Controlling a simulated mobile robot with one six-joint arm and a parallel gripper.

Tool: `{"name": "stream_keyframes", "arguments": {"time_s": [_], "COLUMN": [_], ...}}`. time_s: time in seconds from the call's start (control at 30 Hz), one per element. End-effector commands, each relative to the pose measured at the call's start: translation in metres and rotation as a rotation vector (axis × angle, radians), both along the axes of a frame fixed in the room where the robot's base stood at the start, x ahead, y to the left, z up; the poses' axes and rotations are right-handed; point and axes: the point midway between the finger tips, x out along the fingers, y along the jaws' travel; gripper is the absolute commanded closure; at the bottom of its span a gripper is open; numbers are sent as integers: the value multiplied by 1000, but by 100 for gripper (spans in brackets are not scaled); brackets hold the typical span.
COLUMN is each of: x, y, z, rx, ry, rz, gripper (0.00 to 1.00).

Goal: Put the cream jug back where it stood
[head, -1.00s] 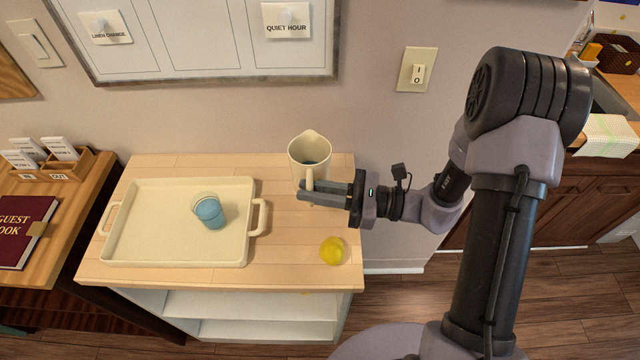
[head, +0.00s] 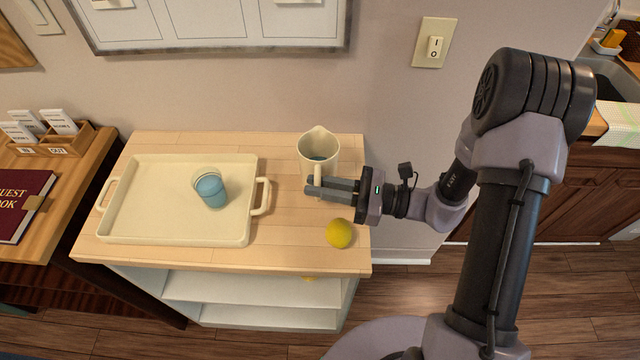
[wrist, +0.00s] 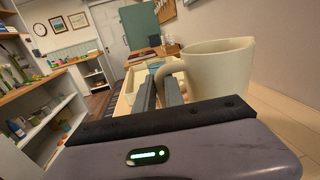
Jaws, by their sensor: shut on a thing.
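My gripper (head: 316,187) is shut on the jug's handle. In the wrist view the jug (wrist: 215,72) fills the upper right, and its handle meets the two dark fingers (wrist: 160,92). I cannot tell whether the jug's base touches the top or is just above it.
A cream tray (head: 130,222) holding a blue cup (head: 211,190) lies to the left. A yellow ball (head: 339,233) sits near the front right, close to my gripper. Bare wood (head: 285,225) lies between tray and ball. A wall stands behind.

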Motion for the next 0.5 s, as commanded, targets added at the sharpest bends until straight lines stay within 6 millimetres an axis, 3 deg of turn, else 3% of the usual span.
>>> {"name": "stream_keyframes", "arguments": {"time_s": [0.5], "x": [0], "y": [0], "z": [-11], "rx": [0], "ry": [-1], "rz": [0], "gripper": [100]}}
